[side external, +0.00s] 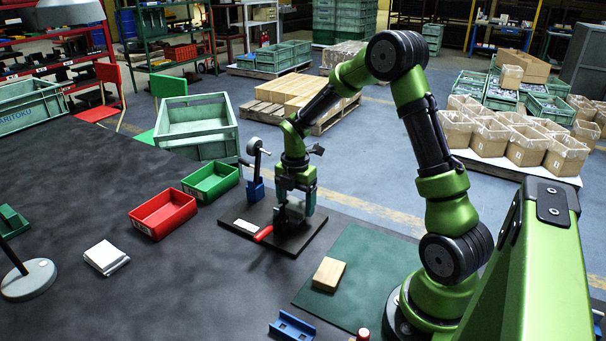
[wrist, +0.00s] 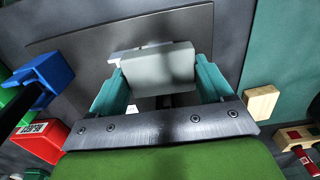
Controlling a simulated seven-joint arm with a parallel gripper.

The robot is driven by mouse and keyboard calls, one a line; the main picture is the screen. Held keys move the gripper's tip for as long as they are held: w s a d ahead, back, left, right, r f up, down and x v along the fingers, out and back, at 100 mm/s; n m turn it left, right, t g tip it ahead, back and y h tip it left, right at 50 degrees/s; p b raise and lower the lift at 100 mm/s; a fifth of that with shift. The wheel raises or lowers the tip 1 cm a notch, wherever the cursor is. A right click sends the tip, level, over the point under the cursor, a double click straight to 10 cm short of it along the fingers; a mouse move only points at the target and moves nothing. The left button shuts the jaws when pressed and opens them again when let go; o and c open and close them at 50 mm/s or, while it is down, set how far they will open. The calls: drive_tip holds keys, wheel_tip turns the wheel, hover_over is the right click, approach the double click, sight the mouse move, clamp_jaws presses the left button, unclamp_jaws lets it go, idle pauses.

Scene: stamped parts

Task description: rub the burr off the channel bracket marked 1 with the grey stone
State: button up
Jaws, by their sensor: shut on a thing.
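My gripper (side external: 292,207) is over the black plate on the dark table, its teal fingers shut on a grey block that looks like the grey stone (wrist: 157,69). In the wrist view the stone spans the gap between the fingers. A pale metal part (wrist: 122,54) shows just behind the stone; it may be the channel bracket, but most of it is hidden and I see no mark 1. I cannot tell whether the stone touches it. A blue channel-shaped piece (side external: 292,326) lies at the front edge of the green mat, with no readable mark.
The black plate (side external: 285,245) carries a red handle (side external: 263,234) and a white label. A blue stand with a dial (side external: 255,189) is close behind. Red (side external: 163,214) and green (side external: 210,181) bins stand left. A wooden block (side external: 328,274) lies on the green mat (side external: 362,262).

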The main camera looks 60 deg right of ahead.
drive_tip(key=shift+s, duration=0.3)
drive_tip(key=shift+w, duration=2.55)
drive_tip(key=shift+s, duration=2.55)
drive_tip(key=shift+w, duration=2.55)
drive_tip(key=shift+s+f, duration=0.1)
drive_tip(key=shift+s, duration=2.5)
drive_tip(key=shift+w+r, duration=0.1)
drive_tip(key=shift+r, duration=3.55)
